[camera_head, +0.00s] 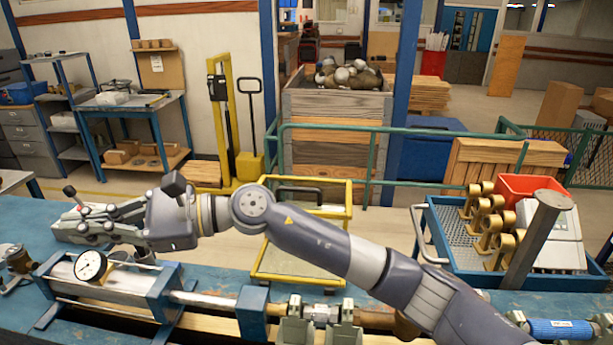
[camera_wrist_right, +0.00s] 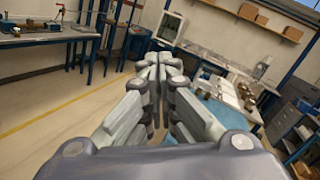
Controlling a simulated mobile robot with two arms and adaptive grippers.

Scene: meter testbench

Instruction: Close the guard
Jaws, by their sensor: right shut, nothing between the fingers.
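The guard (camera_head: 343,238) appears to be the yellow-framed clear panel with a dark handle on its top bar. In the head view it stands raised at the rear of the blue bench, and my right arm crosses in front of its middle. My right gripper (camera_head: 82,226) is well to the left of it, over the bench's left end, pointing left. Its fingers are together and empty, touching no part of the guard. The closed fingers (camera_wrist_right: 160,72) also show in the right wrist view. The guard cannot be made out there. My left gripper is not in view.
A blue-ended cylinder fixture with a dial gauge (camera_head: 90,266) lies on the bench below my right gripper. A pipe line with brass fittings (camera_head: 375,320) runs along the front. A blue tray (camera_head: 445,240) with brass meters and a grey post (camera_head: 535,240) stand right.

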